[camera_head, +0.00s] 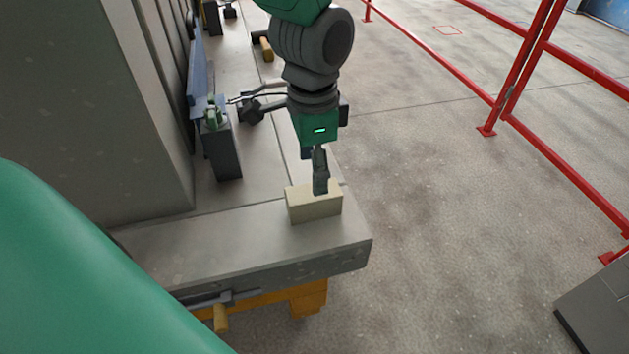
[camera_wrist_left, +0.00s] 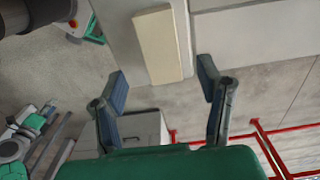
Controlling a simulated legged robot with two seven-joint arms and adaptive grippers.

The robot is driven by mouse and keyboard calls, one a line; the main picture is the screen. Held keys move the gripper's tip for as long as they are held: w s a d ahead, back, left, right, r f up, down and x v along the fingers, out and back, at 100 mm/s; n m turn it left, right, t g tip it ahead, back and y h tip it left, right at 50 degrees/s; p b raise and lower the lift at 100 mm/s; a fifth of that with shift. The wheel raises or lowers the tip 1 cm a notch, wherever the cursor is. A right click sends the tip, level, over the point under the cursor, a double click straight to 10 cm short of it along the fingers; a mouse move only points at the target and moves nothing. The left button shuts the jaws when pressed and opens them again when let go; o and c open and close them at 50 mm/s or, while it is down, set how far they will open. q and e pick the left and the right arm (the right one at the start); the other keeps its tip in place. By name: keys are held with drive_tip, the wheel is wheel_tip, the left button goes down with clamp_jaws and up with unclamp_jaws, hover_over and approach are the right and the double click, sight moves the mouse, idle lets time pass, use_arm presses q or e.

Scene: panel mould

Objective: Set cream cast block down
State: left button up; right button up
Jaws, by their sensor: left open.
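The cream cast block (camera_head: 314,207) rests on the grey concrete surface near its front right corner in the head view. My left gripper (camera_head: 320,188) comes down from above, with its fingers at the block's top in that view. In the left wrist view the cream block (camera_wrist_left: 160,46) lies beyond the fingers, its near end level with the gap between the tips. The left gripper (camera_wrist_left: 162,84) is open there, with a visible gap between each finger and the block. Contact underneath the block is not visible. My right gripper is not in view.
The grey concrete slab (camera_head: 230,243) ends close to the block on the right and front. A dark upright bracket (camera_head: 223,152) stands to the left, beside a tall grey wall (camera_head: 95,110). Red railings (camera_head: 570,160) stand across open floor on the right.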

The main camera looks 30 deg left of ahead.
use_arm(q)
drive_tip(key=shift+r, duration=1.65)
drive_tip(key=shift+p, duration=0.3)
